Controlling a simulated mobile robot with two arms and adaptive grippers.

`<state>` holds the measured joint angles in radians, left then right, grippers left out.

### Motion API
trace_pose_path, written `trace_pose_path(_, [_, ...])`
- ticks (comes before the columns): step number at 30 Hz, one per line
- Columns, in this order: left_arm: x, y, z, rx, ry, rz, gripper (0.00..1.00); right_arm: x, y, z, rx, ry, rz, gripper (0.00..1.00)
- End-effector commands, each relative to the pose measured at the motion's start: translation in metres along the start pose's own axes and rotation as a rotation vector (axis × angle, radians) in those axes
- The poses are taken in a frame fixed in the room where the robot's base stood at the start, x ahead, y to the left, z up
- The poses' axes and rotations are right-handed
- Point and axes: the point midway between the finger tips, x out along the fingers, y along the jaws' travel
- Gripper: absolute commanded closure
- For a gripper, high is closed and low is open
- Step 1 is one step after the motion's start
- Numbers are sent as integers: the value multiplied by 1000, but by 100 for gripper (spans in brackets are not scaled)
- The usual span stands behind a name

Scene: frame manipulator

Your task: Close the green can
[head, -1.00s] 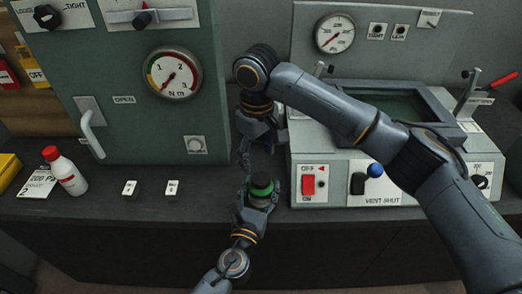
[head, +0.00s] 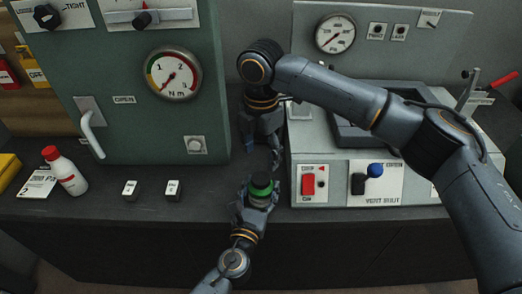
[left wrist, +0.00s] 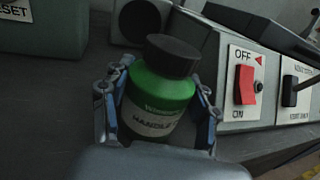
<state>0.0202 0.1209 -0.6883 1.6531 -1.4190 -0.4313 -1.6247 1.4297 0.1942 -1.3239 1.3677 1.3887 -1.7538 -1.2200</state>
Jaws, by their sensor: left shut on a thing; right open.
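The green can (head: 261,187) is held near the bench's front edge. In the left wrist view the can (left wrist: 160,93) is green with a pale label, and a black cap (left wrist: 172,56) sits on top of it. My left gripper (head: 256,198) is shut on the can, with a finger on each side of its body (left wrist: 160,112). Whether the cap is tight cannot be told.
A green cabinet with a torque gauge (head: 173,73) stands at the left. A grey machine with a red switch (head: 308,185) and a blue-knobbed lever (head: 375,170) stands close at the right. A white bottle (head: 66,172) stands at far left.

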Motion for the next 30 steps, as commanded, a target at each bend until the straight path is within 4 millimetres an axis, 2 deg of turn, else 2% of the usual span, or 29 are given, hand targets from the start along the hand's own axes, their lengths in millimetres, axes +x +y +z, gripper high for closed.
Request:
trace_pose_path(10, [0, 0, -1, 1, 2, 0, 100, 6, 0, 0, 3, -1, -1, 36])
trace_pose_path(21, [0, 0, -1, 1, 1, 0, 100, 60, -1, 0, 5, 0, -3, 36])
trace_pose_path(25, [0, 0, -1, 1, 1, 0, 100, 73, 0, 1, 4, -1, -2, 36])
trace_pose_path(30, [0, 0, -1, 1, 1, 0, 100, 80, 0, 0, 4, 0, 0, 36])
